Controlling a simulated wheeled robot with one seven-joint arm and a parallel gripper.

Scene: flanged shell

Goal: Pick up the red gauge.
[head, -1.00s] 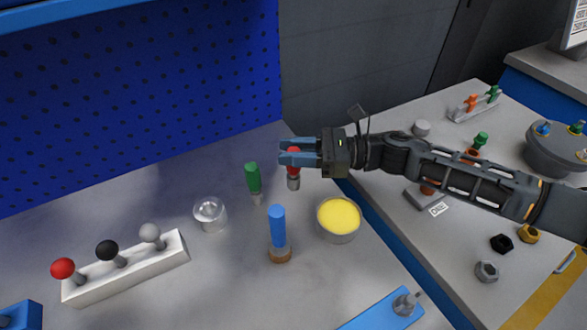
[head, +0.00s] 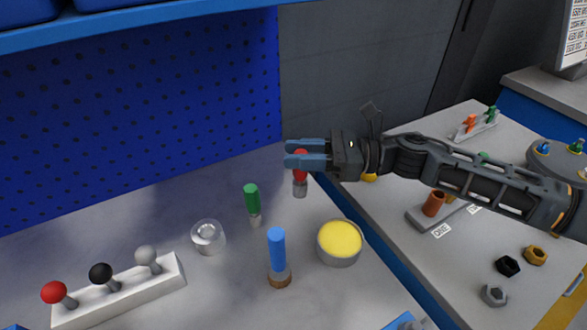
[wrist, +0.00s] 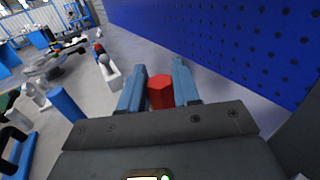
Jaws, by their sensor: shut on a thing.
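The red gauge (head: 300,173) has a red handle and a grey lower end. My gripper (head: 306,154) is shut on its red handle, with one blue finger on each side. The gauge hangs upright with its grey end down, and it looks clear of the table, near the table's right edge. In the wrist view the red top of the gauge (wrist: 161,92) shows between the two blue fingers (wrist: 158,88). Its lower end is hidden there.
A green gauge (head: 252,200), a blue gauge (head: 277,255), a clear round dish (head: 208,236) and a yellow-filled bowl (head: 340,242) stand nearby. A white block with knobs (head: 120,295) is at front left. The blue pegboard (head: 150,100) rises behind.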

